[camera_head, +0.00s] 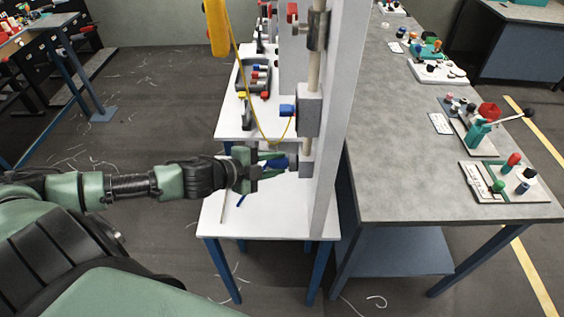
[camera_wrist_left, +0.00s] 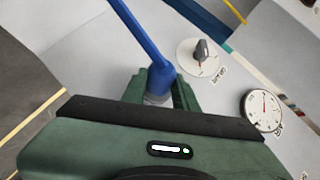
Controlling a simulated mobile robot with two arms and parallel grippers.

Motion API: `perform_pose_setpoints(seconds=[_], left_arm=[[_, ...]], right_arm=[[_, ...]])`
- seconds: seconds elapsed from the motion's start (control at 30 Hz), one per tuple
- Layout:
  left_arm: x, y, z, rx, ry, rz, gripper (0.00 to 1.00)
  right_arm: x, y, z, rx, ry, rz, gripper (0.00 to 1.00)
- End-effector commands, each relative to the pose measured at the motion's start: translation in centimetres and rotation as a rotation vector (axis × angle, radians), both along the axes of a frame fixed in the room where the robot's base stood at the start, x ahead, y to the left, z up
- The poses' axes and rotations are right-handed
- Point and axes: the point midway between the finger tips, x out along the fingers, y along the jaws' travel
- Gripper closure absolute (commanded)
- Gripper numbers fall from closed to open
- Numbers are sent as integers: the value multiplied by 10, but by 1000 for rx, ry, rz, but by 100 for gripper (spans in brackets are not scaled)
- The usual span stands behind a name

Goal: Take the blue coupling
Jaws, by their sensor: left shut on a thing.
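The blue coupling (camera_wrist_left: 161,74) is a blue piece with a long blue stem and a pale grey collar, in the left wrist view. My left gripper (camera_wrist_left: 159,92) is shut around it, with a green finger on each side. In the head view my left gripper (camera_head: 272,167) reaches in from the left, and a bit of blue shows between its fingers. Its tips are close to a small grey block on the upright panel; I cannot tell whether they touch. The collar's lower end is hidden by the gripper body. My right gripper is not in view.
A white upright panel (camera_head: 337,130) stands just right of the gripper. Above are a grey box (camera_head: 309,112) with a blue plug (camera_head: 287,110) and a hanging yellow cable (camera_head: 243,80). The left wrist view shows a knob (camera_wrist_left: 201,50) and a round gauge (camera_wrist_left: 262,110).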

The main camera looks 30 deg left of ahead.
Motion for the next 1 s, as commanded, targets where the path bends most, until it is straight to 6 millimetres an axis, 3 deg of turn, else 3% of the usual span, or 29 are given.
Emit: perform_pose_setpoints(seconds=[1.0], left_arm=[[-8,11,0,-1,2,0,100]], right_arm=[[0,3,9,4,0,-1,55]])
